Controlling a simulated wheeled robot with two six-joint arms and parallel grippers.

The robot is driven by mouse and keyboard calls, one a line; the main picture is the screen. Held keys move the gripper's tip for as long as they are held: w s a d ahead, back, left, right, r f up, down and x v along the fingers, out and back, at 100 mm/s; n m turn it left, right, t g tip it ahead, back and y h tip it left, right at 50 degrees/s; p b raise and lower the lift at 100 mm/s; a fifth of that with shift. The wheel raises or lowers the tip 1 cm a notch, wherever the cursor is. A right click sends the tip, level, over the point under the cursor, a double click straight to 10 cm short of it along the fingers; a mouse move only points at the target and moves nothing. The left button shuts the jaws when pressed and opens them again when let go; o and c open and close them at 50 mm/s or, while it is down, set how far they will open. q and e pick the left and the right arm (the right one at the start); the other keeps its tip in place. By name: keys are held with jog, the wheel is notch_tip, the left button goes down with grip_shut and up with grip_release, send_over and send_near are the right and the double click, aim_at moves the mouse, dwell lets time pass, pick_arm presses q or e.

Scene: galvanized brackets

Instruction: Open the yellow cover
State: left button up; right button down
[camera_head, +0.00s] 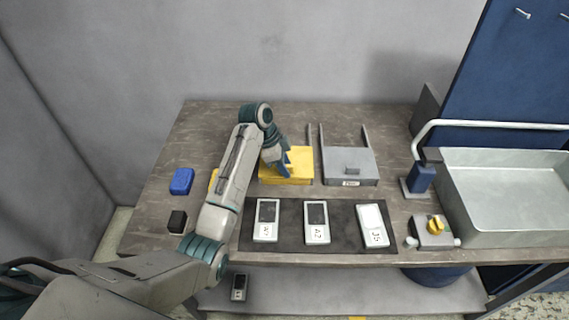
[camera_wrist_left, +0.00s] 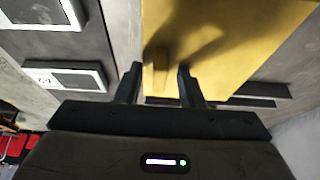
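The yellow cover (camera_head: 300,171) lies on the worktop towards the back, with two dark upright rails behind it; it looks closed. My left gripper (camera_head: 284,171) is over its left part and hides some of it. In the left wrist view the cover (camera_wrist_left: 235,45) fills the upper right, with a small yellow handle (camera_wrist_left: 160,58) standing out from it. The fingers of my left gripper (camera_wrist_left: 160,75) are apart, one on each side of the handle's line, with gaps showing. Whether they reach around the handle is unclear. My right gripper is out of view.
A grey cover (camera_head: 350,162) with a handle lies to the right. A blue block (camera_head: 181,181) and a black block (camera_head: 177,221) lie left. A metal basin (camera_head: 510,190) with a tap stands right.

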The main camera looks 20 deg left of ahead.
pick_arm(q)
grip_shut()
